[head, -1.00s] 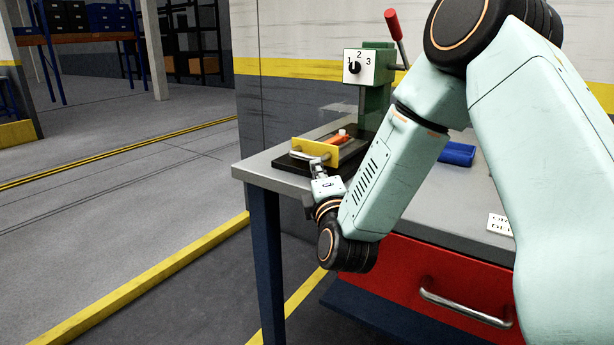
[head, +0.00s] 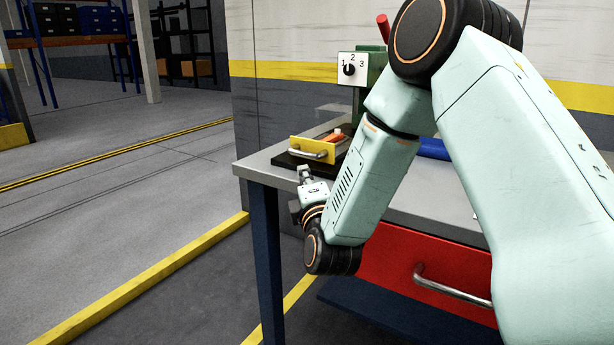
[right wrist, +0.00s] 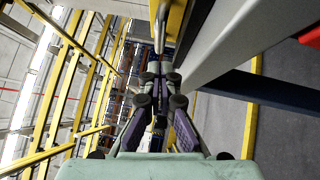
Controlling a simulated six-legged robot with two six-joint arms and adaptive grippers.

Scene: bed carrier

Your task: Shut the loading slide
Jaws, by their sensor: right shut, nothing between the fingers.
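The loading slide (head: 313,150) has a yellow front plate with a metal bar handle, and it sits on a black base (head: 290,162) at the left end of the grey bench. An orange part (head: 334,136) shows just behind the plate. My right gripper (head: 304,172) is shut and empty, just in front of the bench edge and below the handle, apart from it. In the right wrist view, the shut fingers (right wrist: 160,72) point toward the bench edge, and the yellow plate (right wrist: 174,20) shows at the top. My left gripper is not in view.
A green machine with a numbered dial (head: 352,69) and a red lever (head: 383,26) stands behind the slide. A red drawer (head: 425,265) hangs under the bench (head: 262,163). A blue object (head: 433,149) is partly hidden by my arm. Open floor lies left.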

